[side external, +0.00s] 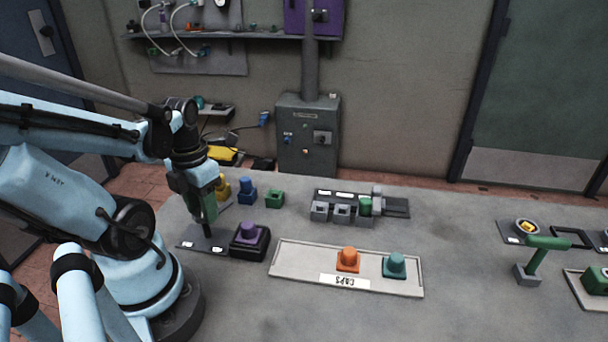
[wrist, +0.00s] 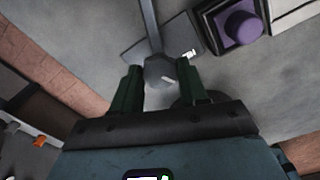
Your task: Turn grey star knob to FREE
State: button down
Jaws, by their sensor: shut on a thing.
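The grey star knob (wrist: 160,71) shows in the wrist view between the two green fingers of my gripper (wrist: 160,90), which is shut on it. A short white line marks the knob's face. A grey bar runs from the knob toward the top of that view. In the side view my gripper (side external: 208,212) points down over a dark plate (side external: 201,240), with a thin dark post below the fingers. The knob is hidden there by the fingers. White labels sit on the plate in both views; their words are too small to read, so I cannot tell which setting the knob points to.
A purple button on a black base (side external: 249,242) stands close right of the plate. Yellow (side external: 222,188), blue (side external: 246,190) and green (side external: 274,198) blocks stand behind. A pale tray (side external: 310,282) holds orange and teal caps. The table's front middle is clear.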

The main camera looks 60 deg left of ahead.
jog(key=shift+n, duration=0.9)
jog(key=c, duration=0.6)
grip_release()
jog(key=shift+r, duration=6.05)
